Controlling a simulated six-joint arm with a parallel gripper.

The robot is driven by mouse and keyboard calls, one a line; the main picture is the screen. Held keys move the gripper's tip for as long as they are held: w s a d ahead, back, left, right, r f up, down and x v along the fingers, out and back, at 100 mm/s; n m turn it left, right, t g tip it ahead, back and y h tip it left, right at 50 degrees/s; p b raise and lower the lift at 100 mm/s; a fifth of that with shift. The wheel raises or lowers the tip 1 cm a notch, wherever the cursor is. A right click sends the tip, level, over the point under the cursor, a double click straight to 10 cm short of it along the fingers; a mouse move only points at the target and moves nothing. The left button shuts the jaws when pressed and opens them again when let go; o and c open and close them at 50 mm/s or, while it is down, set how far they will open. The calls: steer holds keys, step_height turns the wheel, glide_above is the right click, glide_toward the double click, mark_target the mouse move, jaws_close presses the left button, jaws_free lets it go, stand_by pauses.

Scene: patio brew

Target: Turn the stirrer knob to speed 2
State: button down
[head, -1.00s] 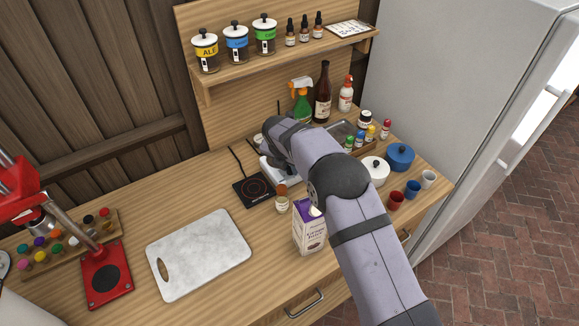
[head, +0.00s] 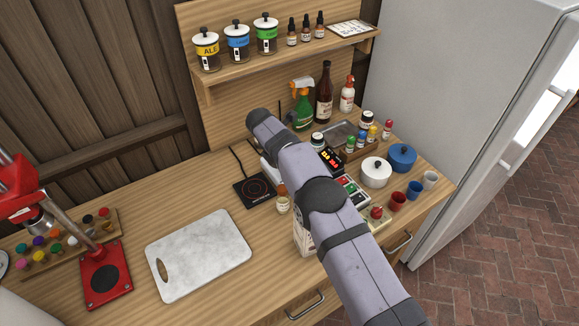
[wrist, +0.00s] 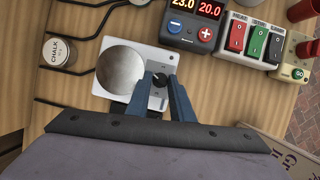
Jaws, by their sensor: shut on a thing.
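The stirrer (wrist: 115,91) is a white box with a round grey metal plate, seen in the wrist view. Its small black knob (wrist: 159,80) sits to the right of the plate. My gripper (wrist: 160,79) is shut on the knob, with a blue finger on each side of it. The knob's speed marks are too small to read. In the head view only a white edge of the stirrer (head: 270,169) shows beside my arm, and my arm hides the knob and fingers.
A two-display control box (wrist: 195,22) and a switch box (wrist: 256,40) stand close right of the stirrer. A chalk jar (wrist: 57,51) is on its left. A black hotplate (head: 256,190) and a carton (head: 303,238) stand nearby. Cables run behind.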

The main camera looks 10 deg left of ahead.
steer(key=shift+m, duration=0.4)
stand_by(0.3)
steer(key=c, duration=1.9)
jaws_free()
steer(key=shift+o, duration=0.2)
steer(key=b+v, duration=0.2)
steer(key=v, duration=0.5)
steer(key=shift+w+r, duration=0.1)
steer(key=shift+r, duration=0.05)
